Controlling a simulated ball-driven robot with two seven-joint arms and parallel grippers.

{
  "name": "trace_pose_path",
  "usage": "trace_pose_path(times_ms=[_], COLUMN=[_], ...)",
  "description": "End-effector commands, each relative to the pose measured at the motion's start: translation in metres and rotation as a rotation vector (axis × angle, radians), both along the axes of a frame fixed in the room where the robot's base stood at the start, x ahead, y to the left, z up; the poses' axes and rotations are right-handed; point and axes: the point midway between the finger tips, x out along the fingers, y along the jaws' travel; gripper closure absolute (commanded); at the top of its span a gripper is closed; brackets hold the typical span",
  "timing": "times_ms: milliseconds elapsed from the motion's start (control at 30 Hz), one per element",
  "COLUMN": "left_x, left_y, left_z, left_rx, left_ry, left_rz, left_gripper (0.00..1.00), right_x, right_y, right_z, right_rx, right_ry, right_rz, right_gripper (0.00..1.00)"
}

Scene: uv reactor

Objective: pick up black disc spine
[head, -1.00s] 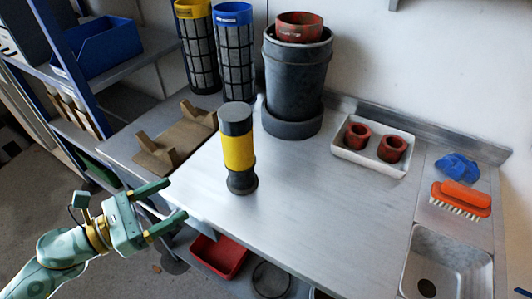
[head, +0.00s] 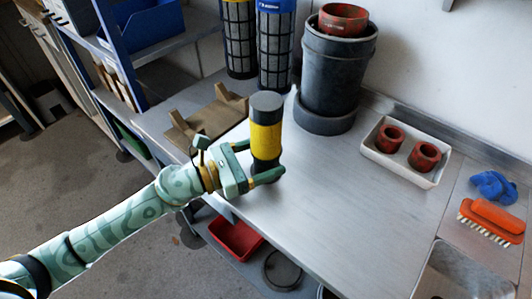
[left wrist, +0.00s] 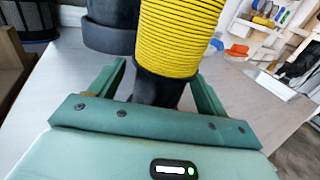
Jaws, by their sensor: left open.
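The black disc spine (head: 266,135) is an upright dark cylinder with a yellow wrapped middle, standing on the metal worktop near its front left edge. It also shows in the left wrist view (left wrist: 180,38), with its ribbed yellow part at the top and its black lower part between my fingers. My left gripper (head: 261,163) is open, with one finger on each side of the spine's lower part. The fingers also show in the left wrist view (left wrist: 160,88), with gaps beside the black part. The spine's foot is partly hidden by the gripper. My right gripper is not in view.
A large dark grey vessel (head: 335,75) with a red ring (head: 343,18) on top stands behind the spine. A wooden cradle (head: 205,118) lies to the left. A white tray (head: 432,178) holds two red rings. The worktop (head: 330,190) right of the spine is clear.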

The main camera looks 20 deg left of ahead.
Motion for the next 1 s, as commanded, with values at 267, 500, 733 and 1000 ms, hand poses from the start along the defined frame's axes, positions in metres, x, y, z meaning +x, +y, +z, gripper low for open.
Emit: trace_pose_path(times_ms=[267, 500, 733, 1000], left_x=[0.019, 0.018, 0.018, 0.018], left_y=[-0.019, -0.019, -0.018, -0.018], left_z=[0.001, 0.0, 0.001, 0.007], left_rx=[-0.001, -0.001, -0.001, -0.001], left_ry=[-0.001, 0.001, -0.001, -0.004], left_rz=[0.001, 0.001, 0.001, 0.001], left_gripper=[0.24, 0.49, 0.8, 0.8], right_x=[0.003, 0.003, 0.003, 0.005], right_y=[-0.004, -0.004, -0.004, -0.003], right_z=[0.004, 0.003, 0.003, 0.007], right_rx=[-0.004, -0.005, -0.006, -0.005], right_ry=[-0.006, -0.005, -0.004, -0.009], right_rz=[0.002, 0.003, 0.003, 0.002], right_gripper=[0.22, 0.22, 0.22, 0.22])
